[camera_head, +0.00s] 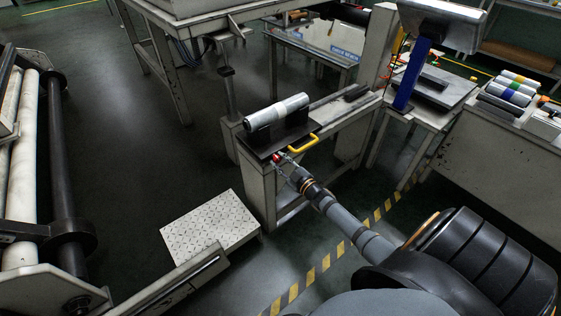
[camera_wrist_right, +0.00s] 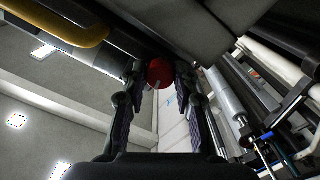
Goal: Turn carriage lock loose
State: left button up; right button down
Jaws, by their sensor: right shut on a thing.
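The carriage lock is a small red knob (camera_head: 276,157) at the front edge of the dark carriage plate (camera_head: 262,140). It also shows in the right wrist view as a round red knob (camera_wrist_right: 160,73) with a pale mark on its face. My right gripper (camera_head: 281,160) reaches it from the lower right; its fingertips lie on either side of the knob and are shut on it. In the wrist view the fingers (camera_wrist_right: 160,85) come up from below, one on each side. A silver roll (camera_head: 276,112) lies on the carriage. My left gripper is not in view.
A yellow handle (camera_head: 303,143) sits close beside the knob, above my right gripper. A diamond-plate step (camera_head: 210,228) stands at the lower left, with large rollers (camera_head: 22,165) further left. A monitor on a blue post (camera_head: 412,75) stands behind at the right.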

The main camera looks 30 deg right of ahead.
jog(key=n, duration=0.2)
jog(key=shift+n, duration=2.4)
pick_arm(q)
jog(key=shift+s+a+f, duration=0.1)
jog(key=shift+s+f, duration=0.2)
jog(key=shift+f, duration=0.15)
pick_arm(e)
jog(key=shift+n, duration=1.2)
jog(key=c, duration=1)
grip_release()
